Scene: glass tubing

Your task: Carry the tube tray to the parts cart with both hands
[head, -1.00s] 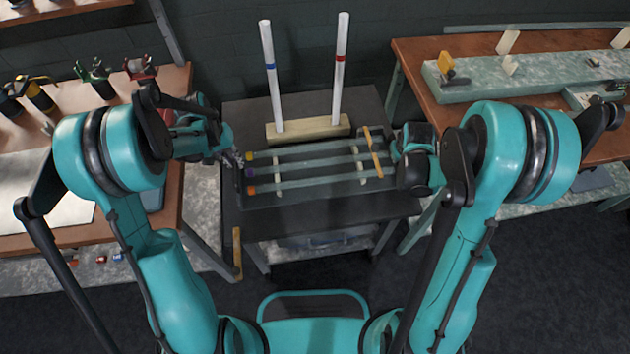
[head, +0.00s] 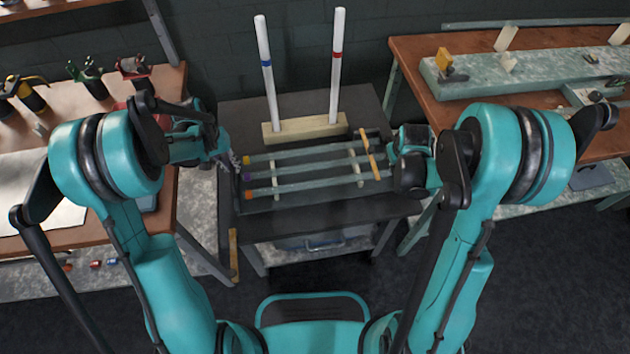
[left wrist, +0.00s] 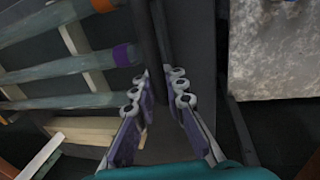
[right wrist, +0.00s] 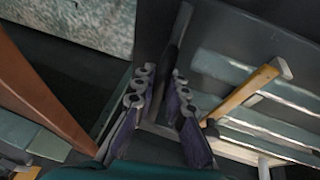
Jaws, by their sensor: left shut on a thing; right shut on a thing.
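The tube tray (head: 318,199) is dark and holds glass tubes (head: 310,171) with yellow, purple and orange ends, lying across pale strips. It appears over a dark two-level cart (head: 235,115); I cannot tell whether it touches the top. My left gripper (head: 236,162) is shut on the tray's left end, and its fingers pinch the dark wall in the left wrist view (left wrist: 157,72). My right gripper (head: 391,158) is at the right end, shut on the tray's wall in the right wrist view (right wrist: 162,72). A wooden-handled tool (head: 369,155) lies across the tubes' right ends.
A pale wooden block (head: 305,127) with two upright white tubes (head: 267,75) stands on the cart behind the tray. A brown bench with tools (head: 150,85) is at left, close to the cart. Another bench (head: 420,60) is at right. Dark floor is open at lower right.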

